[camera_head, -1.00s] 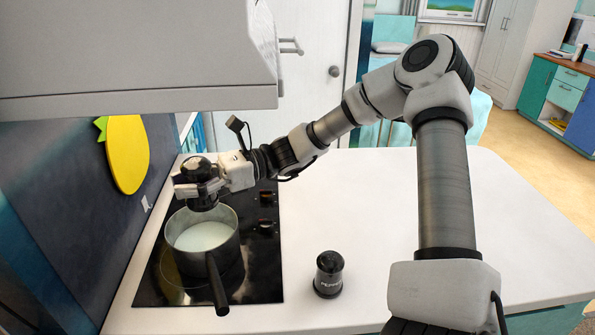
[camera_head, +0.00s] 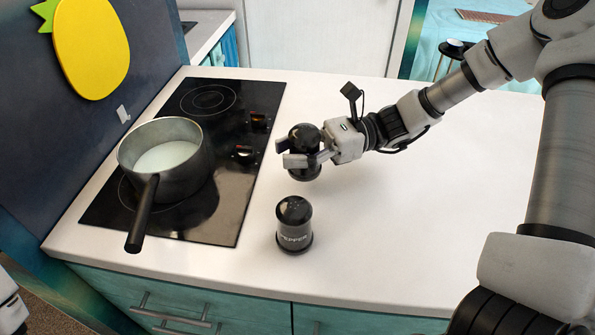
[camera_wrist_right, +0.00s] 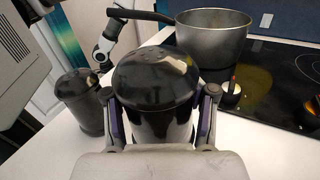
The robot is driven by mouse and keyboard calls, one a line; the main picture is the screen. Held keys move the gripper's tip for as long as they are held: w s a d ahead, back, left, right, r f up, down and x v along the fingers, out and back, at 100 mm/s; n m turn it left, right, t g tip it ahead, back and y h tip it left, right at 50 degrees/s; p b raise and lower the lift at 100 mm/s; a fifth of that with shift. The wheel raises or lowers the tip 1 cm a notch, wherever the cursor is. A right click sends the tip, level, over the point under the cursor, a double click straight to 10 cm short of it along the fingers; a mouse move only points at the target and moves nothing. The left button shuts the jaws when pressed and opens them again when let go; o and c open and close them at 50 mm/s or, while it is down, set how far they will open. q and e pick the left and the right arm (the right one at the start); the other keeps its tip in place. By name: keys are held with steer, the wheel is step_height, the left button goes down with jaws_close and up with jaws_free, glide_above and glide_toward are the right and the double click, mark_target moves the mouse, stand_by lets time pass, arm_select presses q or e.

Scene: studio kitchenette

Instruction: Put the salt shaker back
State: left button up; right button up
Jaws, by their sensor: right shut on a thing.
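The salt shaker (camera_head: 305,138) is a black cylinder with a domed, holed top. My right gripper (camera_head: 300,158) is shut around its body and holds it upright over the white counter, just right of the hob. Whether its base touches the counter I cannot tell. In the right wrist view the salt shaker (camera_wrist_right: 155,85) sits between the two fingers (camera_wrist_right: 160,120). The similar black shaker labelled PEPPER (camera_head: 294,226) stands upright on the counter, nearer to me; it also shows at the left of the right wrist view (camera_wrist_right: 77,98). My left gripper is not in view.
A grey pot (camera_head: 195,172) with white liquid stands on the black hob (camera_head: 228,205), its handle pointing towards me. The white counter (camera_head: 420,220) is clear to the right of both shakers. A wall with a yellow pineapple (camera_head: 92,45) borders the left side.

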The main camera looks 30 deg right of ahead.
mark_target(290, 171)
step_height(290, 171, down, 4)
steer(key=shift+f, duration=0.25)
steer(key=shift+f+b, duration=0.15)
steer(key=shift+b, duration=0.2)
steer(key=o, duration=1.4)
